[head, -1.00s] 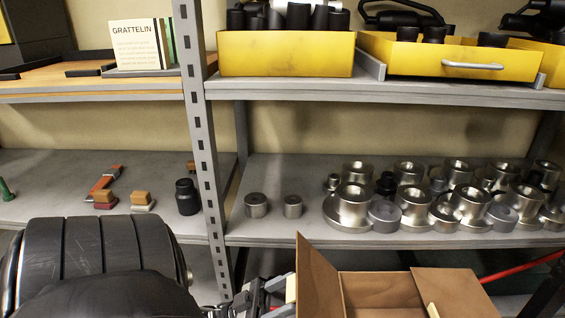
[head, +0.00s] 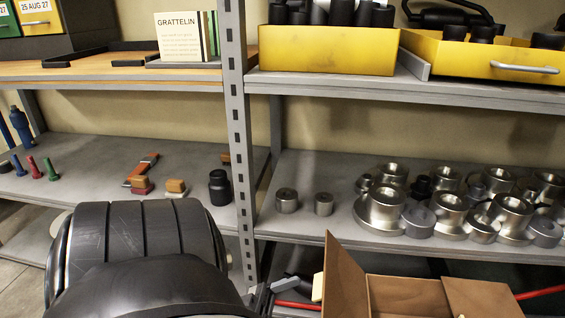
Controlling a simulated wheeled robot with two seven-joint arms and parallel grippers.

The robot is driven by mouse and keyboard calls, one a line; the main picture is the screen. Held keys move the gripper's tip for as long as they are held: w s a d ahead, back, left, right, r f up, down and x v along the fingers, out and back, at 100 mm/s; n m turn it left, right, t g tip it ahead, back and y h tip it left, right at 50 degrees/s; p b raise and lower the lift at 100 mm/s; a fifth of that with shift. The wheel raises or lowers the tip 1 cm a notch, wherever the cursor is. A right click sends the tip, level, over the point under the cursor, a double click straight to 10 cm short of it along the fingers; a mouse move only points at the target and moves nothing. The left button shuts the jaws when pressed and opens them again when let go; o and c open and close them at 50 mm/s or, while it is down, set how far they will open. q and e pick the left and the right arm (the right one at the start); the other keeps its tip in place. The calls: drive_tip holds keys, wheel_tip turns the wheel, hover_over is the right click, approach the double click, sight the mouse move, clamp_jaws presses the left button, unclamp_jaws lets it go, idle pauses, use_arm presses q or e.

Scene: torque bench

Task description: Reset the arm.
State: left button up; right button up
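A large dark grey, banded arm link of mine fills the lower left of the head view and hides the floor and lower shelf behind it. Neither of my gripper's fingertips can be made out. The link ends at the bottom edge of the picture.
A grey metal rack post (head: 240,150) stands left of centre. The middle shelf holds steel flanged parts (head: 382,210), a black cylinder (head: 219,188) and an orange-handled tool (head: 142,170). Yellow bins (head: 327,57) stand above. An open cardboard box (head: 408,295) is at the bottom right.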

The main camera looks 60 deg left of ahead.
use_arm(q)
drive_tip(key=shift+s+a+f, duration=0.1)
drive_tip(key=shift+s+f, duration=0.25)
idle(0.4)
